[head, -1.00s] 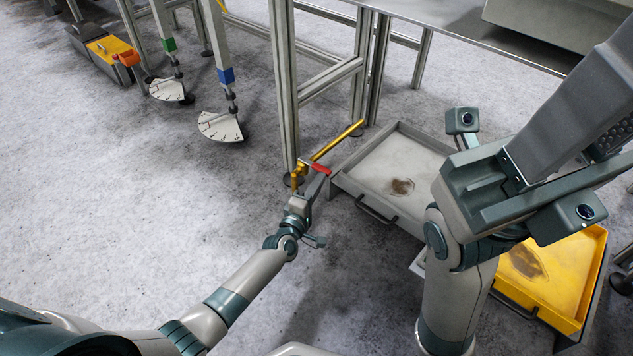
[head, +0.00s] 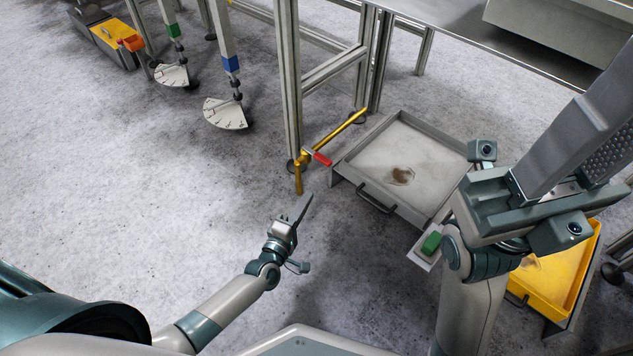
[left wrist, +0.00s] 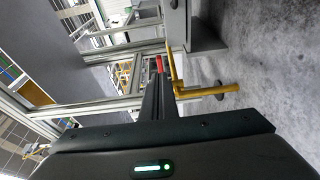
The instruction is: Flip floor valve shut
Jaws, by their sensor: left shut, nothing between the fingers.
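The floor valve is on a yellow pipe (head: 341,130) low beside the frame leg, with a short yellow stub (head: 298,177) pointing to the floor. Its red handle (head: 322,159) lies across the line of the yellow pipe. In the left wrist view the red handle (left wrist: 159,64) shows just past the fingertips, beside the yellow pipe (left wrist: 207,89). My left gripper (head: 302,207) is shut and empty, apart from the valve and nearer to me. My right arm is at the right; its fingers are not clearly visible.
A grey tray (head: 350,177) sits on the floor right of the valve, and a yellow tray (head: 561,309) lies farther right. A metal frame leg (head: 290,80) stands directly behind the valve. Open floor lies to the left.

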